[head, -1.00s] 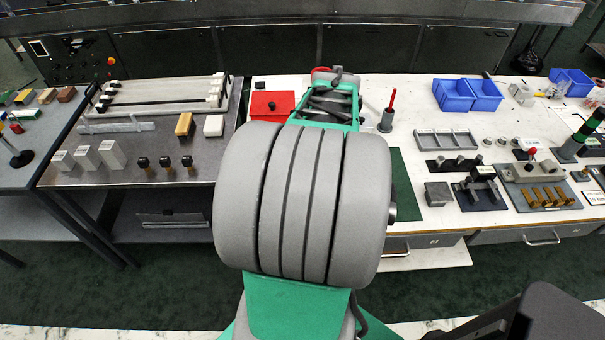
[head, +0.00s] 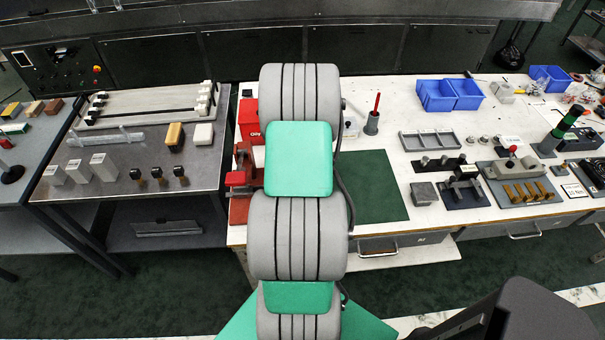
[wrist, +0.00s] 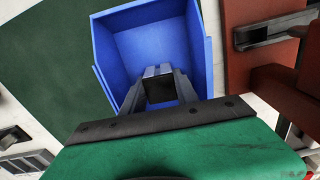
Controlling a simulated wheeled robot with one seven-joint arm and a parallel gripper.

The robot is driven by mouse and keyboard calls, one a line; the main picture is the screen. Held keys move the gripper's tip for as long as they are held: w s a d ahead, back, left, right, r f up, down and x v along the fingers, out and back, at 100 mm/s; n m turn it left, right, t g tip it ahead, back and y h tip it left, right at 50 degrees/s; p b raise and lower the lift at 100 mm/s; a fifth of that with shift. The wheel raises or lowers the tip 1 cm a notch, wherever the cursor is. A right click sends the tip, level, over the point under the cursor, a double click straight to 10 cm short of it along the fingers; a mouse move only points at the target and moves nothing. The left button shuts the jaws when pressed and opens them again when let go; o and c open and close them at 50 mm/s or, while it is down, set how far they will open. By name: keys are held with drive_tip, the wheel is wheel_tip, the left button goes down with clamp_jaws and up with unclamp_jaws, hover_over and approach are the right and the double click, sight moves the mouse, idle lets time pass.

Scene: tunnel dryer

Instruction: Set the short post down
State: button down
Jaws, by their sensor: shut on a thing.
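My gripper (wrist: 160,78) shows in the wrist view, its grey fingers close together on a small dark, square-ended thing (wrist: 160,91), which I take for the short post. Most of the post is hidden by the fingers. A blue open bin (wrist: 106,52) lies just beyond the fingertips, and the fingers overlap its near side in the picture. I cannot tell whether the post touches the bin floor. In the head view my arm hides the gripper, the post and this bin.
A green mat (head: 372,187) lies beside the bin, also in the wrist view (wrist: 45,65). A red vise (head: 240,190) stands on the other side, close to my arm. A red box (head: 248,118), a cup with a red-handled tool (head: 372,122) and blue bins (head: 435,95) stand further back.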

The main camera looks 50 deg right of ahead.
drive_tip(key=shift+f, duration=0.2)
drive_tip(key=c, duration=0.9)
unclamp_jaws()
drive_tip(key=shift+r, duration=0.1)
wheel_tip(320, 180, up, 12)
drive_tip(key=shift+r+b, duration=0.15)
drive_tip(key=shift+b, duration=0.85)
